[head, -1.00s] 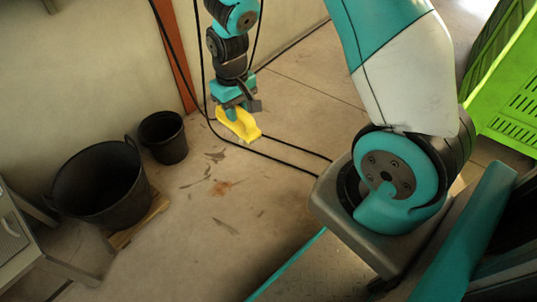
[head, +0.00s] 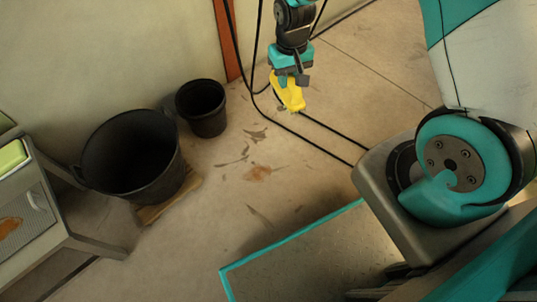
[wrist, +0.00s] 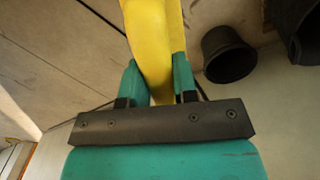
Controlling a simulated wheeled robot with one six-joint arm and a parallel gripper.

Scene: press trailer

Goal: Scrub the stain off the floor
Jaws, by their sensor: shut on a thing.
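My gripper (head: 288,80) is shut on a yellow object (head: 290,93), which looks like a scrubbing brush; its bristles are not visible. The wrist view shows its yellow body (wrist: 152,40) between my two teal fingers (wrist: 156,85). It is held beyond the stain, and I cannot tell whether it touches the floor. The stain (head: 258,174) is a reddish-brown patch on the beige floor (head: 310,200), below and left of my gripper in the head view. The wrist view does not show the stain.
A small black bucket (head: 203,108) and a large black tub (head: 130,155) on a wooden board (head: 168,200) stand left of the stain. Dark scuffs surround the stain. Black cables run along the floor near my gripper. A grey cabinet (head: 40,225) is at the left.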

